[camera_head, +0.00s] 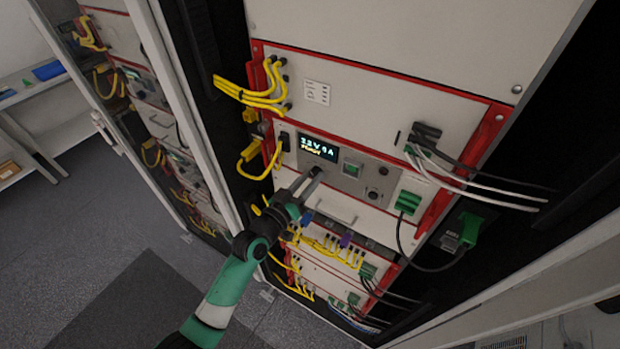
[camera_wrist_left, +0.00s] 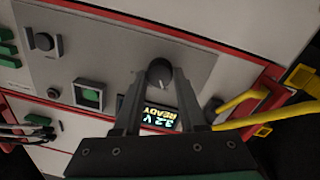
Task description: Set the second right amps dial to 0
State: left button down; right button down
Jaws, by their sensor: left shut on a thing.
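The control panel (camera_head: 345,172) has a lit display (camera_head: 319,147) reading a voltage and an amps figure that looks like 0, with a second line under it. In the left wrist view, the display (camera_wrist_left: 161,117) shows upside down with READY, partly hidden by my fingers. My left gripper (camera_head: 316,174) reaches the panel just below the display. Its fingers (camera_wrist_left: 160,78) are shut on a round black dial (camera_wrist_left: 160,70) with a white pointer mark. Gripper and arm mostly hide this dial in the head view. My right gripper is out of view.
Another black knob (camera_head: 372,194), shown also in the wrist view (camera_wrist_left: 43,42), and a green square button (camera_head: 351,169) sit on the same panel. Yellow cables (camera_head: 258,95) run at the left, white and black cables (camera_head: 470,190) at the right. More units lie below.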

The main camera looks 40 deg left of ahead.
pick_arm(q)
jog(key=n+p, duration=0.1)
jog(key=n, duration=0.4)
jog(key=shift+n, duration=0.3)
dwell(0.4)
jog(key=shift+c, duration=2.3)
grip_release()
jog(key=s+d, duration=0.2)
jog(key=s, duration=0.9)
jog(key=shift+s+f+b, duration=0.2)
jog(key=shift+f+b, duration=0.05)
jog(key=shift+b, duration=0.1)
